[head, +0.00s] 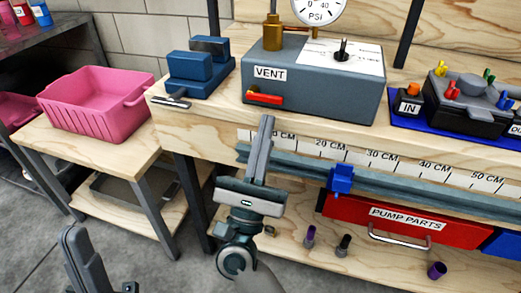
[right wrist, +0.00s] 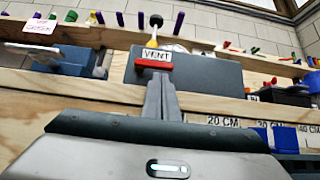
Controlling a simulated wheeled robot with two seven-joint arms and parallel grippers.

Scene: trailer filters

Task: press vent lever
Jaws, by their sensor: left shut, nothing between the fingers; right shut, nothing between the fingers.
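The vent lever (head: 264,98) is a red bar with a brassy end on the front of a grey gauge box (head: 330,92), under the VENT label (head: 270,74). It also shows as a red bar in the right wrist view (right wrist: 152,66). My right gripper (head: 267,120) is shut and empty, its fingertips just below and in front of the lever. In the right wrist view the fingertips (right wrist: 161,82) point up at the lever's underside; I cannot tell if they touch it. My left gripper (head: 75,238) is shut and empty at the lower left, far from the box.
A blue vise (head: 190,76) stands left of the box. A ruler rail with a blue slider (head: 341,178) runs along the bench front, above a red PUMP PARTS drawer (head: 380,215). A pink bin (head: 95,105) sits on the left table.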

